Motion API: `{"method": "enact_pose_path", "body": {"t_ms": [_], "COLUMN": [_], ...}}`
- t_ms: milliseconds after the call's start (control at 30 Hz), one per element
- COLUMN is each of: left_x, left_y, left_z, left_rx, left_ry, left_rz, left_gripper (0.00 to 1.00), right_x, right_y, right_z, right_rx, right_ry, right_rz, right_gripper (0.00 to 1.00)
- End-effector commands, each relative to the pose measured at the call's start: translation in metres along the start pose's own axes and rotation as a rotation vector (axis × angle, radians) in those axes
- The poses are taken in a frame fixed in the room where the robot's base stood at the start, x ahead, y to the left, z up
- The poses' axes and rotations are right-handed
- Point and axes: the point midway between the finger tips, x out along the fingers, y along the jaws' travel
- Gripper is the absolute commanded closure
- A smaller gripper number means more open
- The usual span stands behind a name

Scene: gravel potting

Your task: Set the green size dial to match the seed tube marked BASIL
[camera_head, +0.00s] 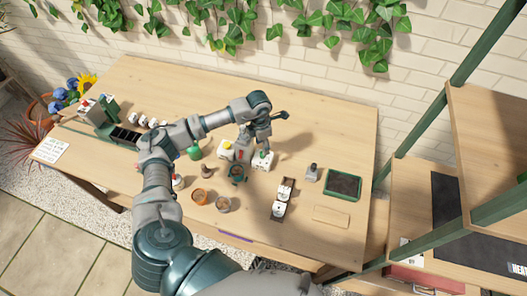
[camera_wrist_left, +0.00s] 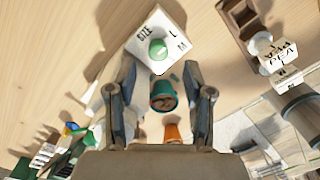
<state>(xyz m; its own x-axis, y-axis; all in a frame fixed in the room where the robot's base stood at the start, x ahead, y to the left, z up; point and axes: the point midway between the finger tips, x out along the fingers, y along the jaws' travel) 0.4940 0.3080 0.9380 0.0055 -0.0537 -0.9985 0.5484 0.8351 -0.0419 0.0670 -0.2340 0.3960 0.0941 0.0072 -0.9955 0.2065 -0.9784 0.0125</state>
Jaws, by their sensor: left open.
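The green size dial (camera_wrist_left: 157,50) sits on a white box (camera_wrist_left: 149,29) marked SIZE, with the letters L and M readable. In the head view the white dial box (camera_head: 262,160) stands mid-table, partly behind my left gripper (camera_head: 263,143). In the wrist view my left gripper (camera_wrist_left: 158,75) is open, its two fingers apart on either side of the dial; I cannot tell whether they touch it. A white tag reading PEA (camera_wrist_left: 283,55) shows in the wrist view on a tube in a wooden holder. No BASIL marking is readable. My right gripper is out of view.
A teal pot (camera_wrist_left: 163,95) and orange pot (camera_head: 201,196) stand near the dial box. A wooden holder (camera_head: 283,198) with white-topped pieces and a green soil tray (camera_head: 354,197) lie right. A shelf (camera_head: 420,190) stands beyond. The table's back right is clear.

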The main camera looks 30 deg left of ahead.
Motion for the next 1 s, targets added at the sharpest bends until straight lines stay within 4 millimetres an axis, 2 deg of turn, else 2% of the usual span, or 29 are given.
{"method": "enact_pose_path", "body": {"t_ms": [533,1000], "left_x": [-0.031,-0.069], "left_y": [-0.008,-0.006], "left_z": [0.007,0.006], "left_rx": [0.003,0.003], "left_ry": [-0.004,-0.008], "left_rz": [0.010,0.006], "left_gripper": [0.48,0.48], "right_x": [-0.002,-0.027], "right_y": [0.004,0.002], "right_z": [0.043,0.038], "right_rx": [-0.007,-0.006], "right_ry": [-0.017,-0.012], "right_rz": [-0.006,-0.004], "right_gripper": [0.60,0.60]}}
